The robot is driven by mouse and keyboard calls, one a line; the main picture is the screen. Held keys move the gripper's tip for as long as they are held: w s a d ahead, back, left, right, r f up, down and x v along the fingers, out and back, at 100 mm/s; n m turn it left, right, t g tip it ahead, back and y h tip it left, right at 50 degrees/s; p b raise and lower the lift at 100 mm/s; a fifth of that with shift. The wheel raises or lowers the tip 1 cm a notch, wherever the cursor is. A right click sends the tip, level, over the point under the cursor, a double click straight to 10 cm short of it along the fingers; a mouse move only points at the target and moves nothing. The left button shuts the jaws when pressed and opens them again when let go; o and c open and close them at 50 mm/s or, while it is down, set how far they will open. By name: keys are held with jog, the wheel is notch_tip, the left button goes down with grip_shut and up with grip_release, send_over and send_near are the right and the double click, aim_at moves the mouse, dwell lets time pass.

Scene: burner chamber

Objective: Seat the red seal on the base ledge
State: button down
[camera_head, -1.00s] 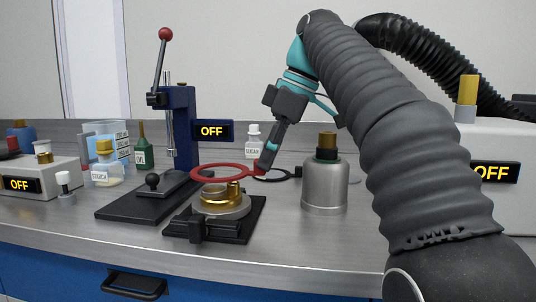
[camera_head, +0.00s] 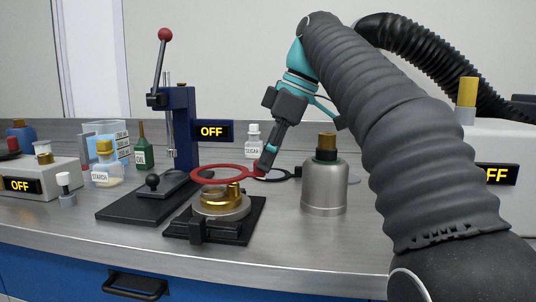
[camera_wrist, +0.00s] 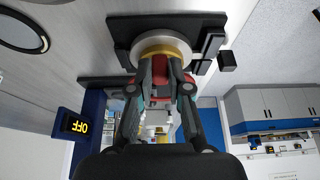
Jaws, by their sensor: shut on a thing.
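The red seal (camera_head: 222,174) is a flat ring with a tab at its right. My gripper (camera_head: 264,168) is shut on that tab and holds the ring roughly level above the base. The base is a round silver piece with a brass centre (camera_head: 220,198), set in a black fixture (camera_head: 238,229). The ring appears above and slightly behind the brass part, apart from it; the exact gap is hard to tell. In the wrist view my gripper (camera_wrist: 160,92) shows bits of red by its fingers, with the silver base (camera_wrist: 160,44) beyond; most of the seal is hidden there.
A blue lever press (camera_head: 182,130) with a black foot stands behind left. A silver canister (camera_head: 324,187) with a brass neck stands to the right. A black ring (camera_head: 280,174) lies behind my gripper. Bottles, including starch (camera_head: 107,172), stand left. The front bench strip is clear.

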jog(key=shift+f+b, duration=2.35)
jog(key=shift+f, duration=0.55)
jog(key=c, duration=1)
grip_release()
jog(key=shift+r, duration=0.1)
